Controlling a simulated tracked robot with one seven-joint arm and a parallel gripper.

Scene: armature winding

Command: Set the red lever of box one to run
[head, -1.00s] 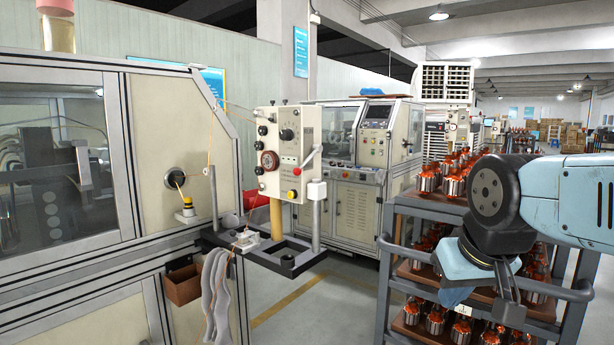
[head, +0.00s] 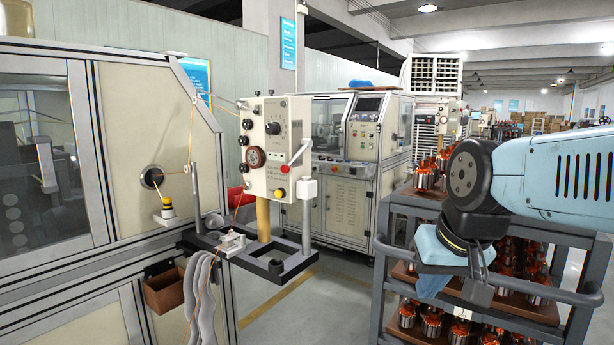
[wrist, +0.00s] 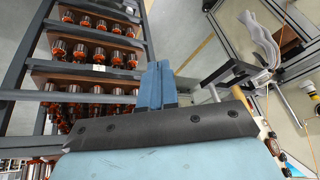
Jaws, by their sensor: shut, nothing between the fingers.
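A cream control box (head: 273,150) with black knobs, a red-rimmed dial and a yellow button stands on a post left of centre in the head view. I cannot read the lever's setting marks or any box number. My gripper (head: 432,287) hangs right of the box, apart from it, in front of the rack. In the wrist view my gripper's blue fingers (wrist: 157,85) are together with nothing between them. The lever is not clearly visible there.
A rack (head: 385,275) with several copper-wound armatures stands close to my gripper. A black tray frame (head: 270,262) sticks out below the box, with a grey upright post (head: 306,215). A winding machine (head: 140,130) fills the left. Floor shows between tray and rack.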

